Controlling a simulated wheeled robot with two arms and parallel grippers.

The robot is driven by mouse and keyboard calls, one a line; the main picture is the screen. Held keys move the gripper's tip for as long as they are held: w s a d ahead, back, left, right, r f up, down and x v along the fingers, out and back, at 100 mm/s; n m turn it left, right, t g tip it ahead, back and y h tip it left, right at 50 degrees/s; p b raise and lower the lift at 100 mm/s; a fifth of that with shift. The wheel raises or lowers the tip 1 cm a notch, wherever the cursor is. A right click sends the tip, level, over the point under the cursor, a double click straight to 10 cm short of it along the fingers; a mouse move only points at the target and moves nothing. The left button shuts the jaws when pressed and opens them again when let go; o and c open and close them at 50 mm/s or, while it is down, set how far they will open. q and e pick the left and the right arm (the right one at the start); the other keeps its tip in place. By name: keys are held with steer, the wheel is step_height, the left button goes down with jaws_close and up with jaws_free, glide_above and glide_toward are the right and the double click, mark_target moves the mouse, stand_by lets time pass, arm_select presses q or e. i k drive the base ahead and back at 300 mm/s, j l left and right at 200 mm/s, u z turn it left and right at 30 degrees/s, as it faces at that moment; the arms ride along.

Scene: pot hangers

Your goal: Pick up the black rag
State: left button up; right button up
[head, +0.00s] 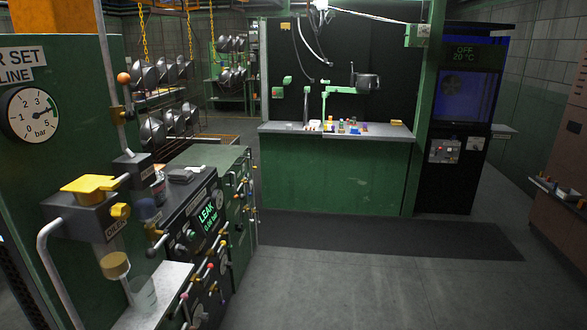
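Neither of my grippers shows in this view.
The green cabinet (240,170) has knobs and levers on its front. A yellow-topped oiler (89,184) and a pressure gauge (31,114) stand at the near left. Pots (150,72) hang behind. A green counter (330,175) stands at the back. The floor (400,285) at right is clear.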

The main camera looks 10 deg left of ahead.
mark_target(175, 176)
steer(key=i+u, duration=0.2)
steer(key=i, duration=0.25)
steer(key=i+l+u, duration=0.2)
steer(key=i, duration=0.3)
steer(key=i+l+u, duration=0.25)
steer(key=i, duration=0.2)
